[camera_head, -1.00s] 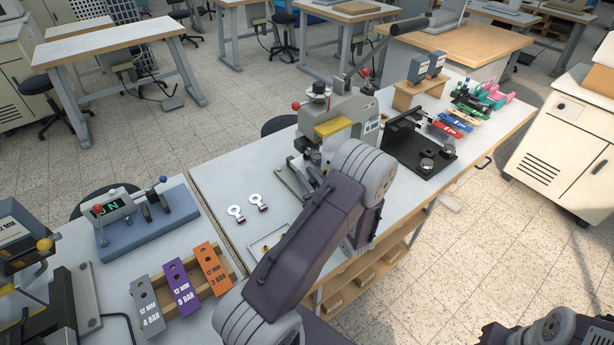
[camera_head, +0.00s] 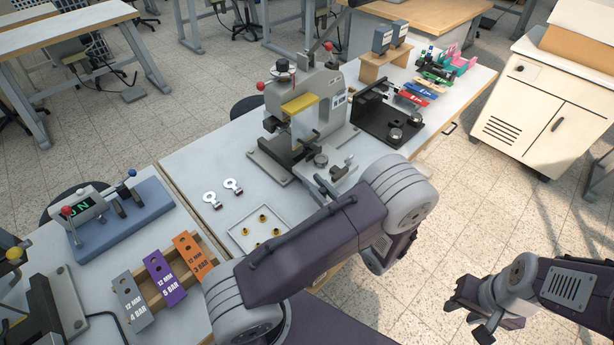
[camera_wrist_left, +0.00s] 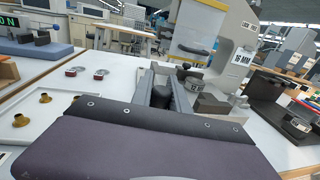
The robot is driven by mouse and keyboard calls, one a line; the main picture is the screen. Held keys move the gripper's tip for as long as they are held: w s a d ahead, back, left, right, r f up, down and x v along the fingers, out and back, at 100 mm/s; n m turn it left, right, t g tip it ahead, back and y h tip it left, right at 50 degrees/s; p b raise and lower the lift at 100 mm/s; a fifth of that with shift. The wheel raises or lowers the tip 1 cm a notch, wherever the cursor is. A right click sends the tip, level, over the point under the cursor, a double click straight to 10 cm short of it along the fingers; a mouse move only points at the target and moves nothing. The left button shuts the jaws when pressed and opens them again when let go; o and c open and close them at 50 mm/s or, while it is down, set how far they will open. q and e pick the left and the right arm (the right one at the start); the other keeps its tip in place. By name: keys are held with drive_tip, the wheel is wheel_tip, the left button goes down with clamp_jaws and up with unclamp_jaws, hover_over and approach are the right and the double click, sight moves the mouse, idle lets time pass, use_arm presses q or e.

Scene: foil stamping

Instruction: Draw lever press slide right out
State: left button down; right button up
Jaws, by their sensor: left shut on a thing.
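The grey lever press (camera_head: 318,97) stands on the bench in the head view, with a yellow bar and a red knob. It also shows in the wrist view (camera_wrist_left: 228,50). Its slide (camera_head: 318,178) sticks out at the front right of the press, bearing a round piece (camera_head: 321,160). My left arm covers the slide's near end. My left gripper (camera_wrist_left: 162,80) shows in the wrist view with its fingers closed about a black handle (camera_wrist_left: 162,97), apparently the slide's. My right gripper (camera_head: 468,318) is open and empty, off the bench.
A tray (camera_head: 243,236) with several brass pieces and two ring-shaped tags (camera_head: 232,186) lie left of the slide. A black fixture (camera_head: 388,122) stands close right of the press. Coloured blocks (camera_head: 163,278) sit at lower left.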

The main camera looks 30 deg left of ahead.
use_arm(q)
drive_tip(key=shift+f, duration=0.1)
idle(0.3)
drive_tip(key=c, duration=1.5)
unclamp_jaws()
drive_tip(key=shift+d, duration=0.1)
drive_tip(key=shift+c, duration=0.2)
drive_tip(key=shift+s+d, duration=0.1)
drive_tip(key=shift+d, duration=0.1)
drive_tip(key=shift+d, duration=0.1)
drive_tip(key=v, duration=0.9)
drive_tip(key=shift+b, duration=0.3)
